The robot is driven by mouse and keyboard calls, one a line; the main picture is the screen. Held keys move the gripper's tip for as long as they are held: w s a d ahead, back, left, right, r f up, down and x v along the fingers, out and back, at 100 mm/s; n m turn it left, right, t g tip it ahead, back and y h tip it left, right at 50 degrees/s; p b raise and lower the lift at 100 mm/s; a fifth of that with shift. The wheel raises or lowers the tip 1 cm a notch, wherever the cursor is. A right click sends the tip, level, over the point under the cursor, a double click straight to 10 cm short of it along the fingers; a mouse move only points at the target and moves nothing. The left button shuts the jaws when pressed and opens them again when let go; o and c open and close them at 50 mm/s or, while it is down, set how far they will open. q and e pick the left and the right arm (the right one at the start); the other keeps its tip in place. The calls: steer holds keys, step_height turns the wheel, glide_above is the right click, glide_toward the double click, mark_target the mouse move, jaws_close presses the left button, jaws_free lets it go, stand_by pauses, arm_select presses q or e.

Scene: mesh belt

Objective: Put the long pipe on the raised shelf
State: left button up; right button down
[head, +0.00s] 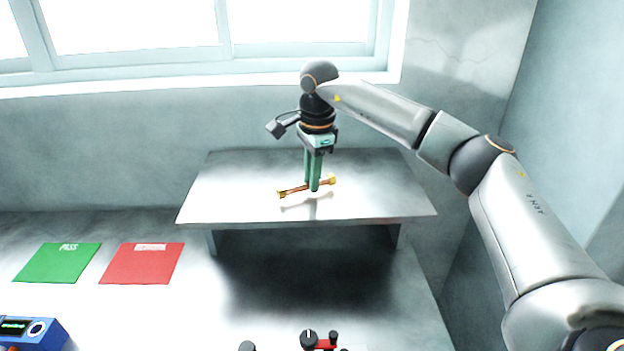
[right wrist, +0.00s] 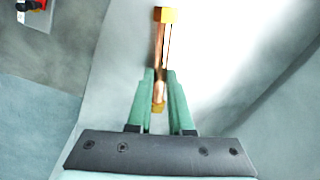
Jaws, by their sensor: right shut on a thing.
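The long pipe (head: 294,190) is a copper-coloured rod with brass-coloured ends. It is in the fingers of my right gripper (head: 314,186), over the raised shelf (head: 235,195). A shadow or reflection shows just below the pipe; I cannot tell whether the pipe touches the shelf. In the right wrist view the pipe (right wrist: 165,45) lies between the two green fingers of the right gripper (right wrist: 160,90), and its far end sticks out beyond them. My left gripper is not in view.
A green mat (head: 57,264) and a red mat (head: 142,265) lie on the table at left. A blue device (head: 35,333) with a display stands at the lower left. Black and red parts (head: 318,341) show at the bottom edge. A wall and window stand behind the shelf.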

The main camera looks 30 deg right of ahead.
steer(key=shift+f, duration=0.45)
steer(key=shift+f, duration=0.15)
steer(key=c, duration=0.8)
jaws_free()
steer(key=r, duration=0.4)
steer(key=s+r, duration=0.1)
steer(key=r, duration=0.7)
steer(key=shift+s+a+r, duration=0.1)
steer(key=shift+s, duration=0.2)
